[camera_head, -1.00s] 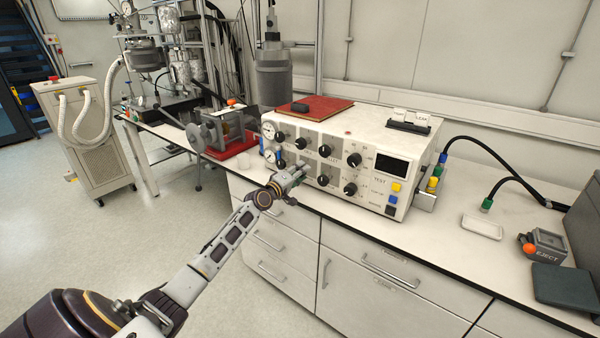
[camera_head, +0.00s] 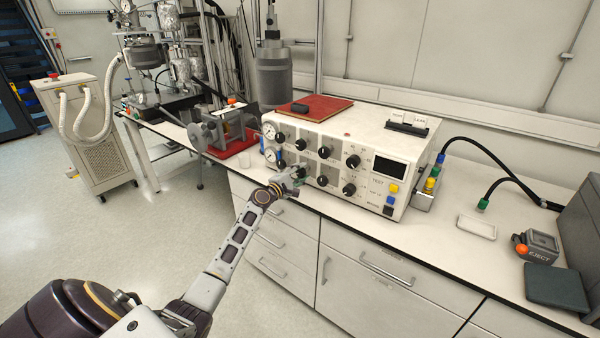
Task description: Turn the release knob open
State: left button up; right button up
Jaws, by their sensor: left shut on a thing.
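The white control box (camera_head: 372,132) stands on the bench with two rows of black knobs, small gauges and a dark display on its front. My left gripper (camera_head: 299,175) is at the lower left of this front, shut on a black knob of the lower row. The held knob is mostly hidden by the fingers, and its label cannot be read. The lower-row knobs to its right, one (camera_head: 322,180) close by and another (camera_head: 349,189), are free. My right gripper is not in view.
A red board (camera_head: 322,109) lies on top of the box. A hand-wheel device (camera_head: 215,133) stands on a red tray to the left. A white dish (camera_head: 477,227) and a grey eject unit (camera_head: 538,246) are on the right. Drawers lie below the bench edge.

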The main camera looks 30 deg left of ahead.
pick_arm(q)
jog(key=shift+a, duration=0.1)
dwell(0.3)
jog(key=o, duration=1)
jog(key=shift+f, duration=0.1)
jog(key=shift+s, duration=0.9)
jog(key=shift+s+a, duration=0.15)
jog(key=shift+s, duration=1.55)
jog(key=shift+s+a, duration=0.15)
jog(key=shift+s, duration=1.55)
jog(key=shift+s+a, duration=0.15)
jog(key=shift+s, duration=1.55)
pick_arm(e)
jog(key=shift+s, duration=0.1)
pick_arm(q)
jog(key=shift+f, duration=0.1)
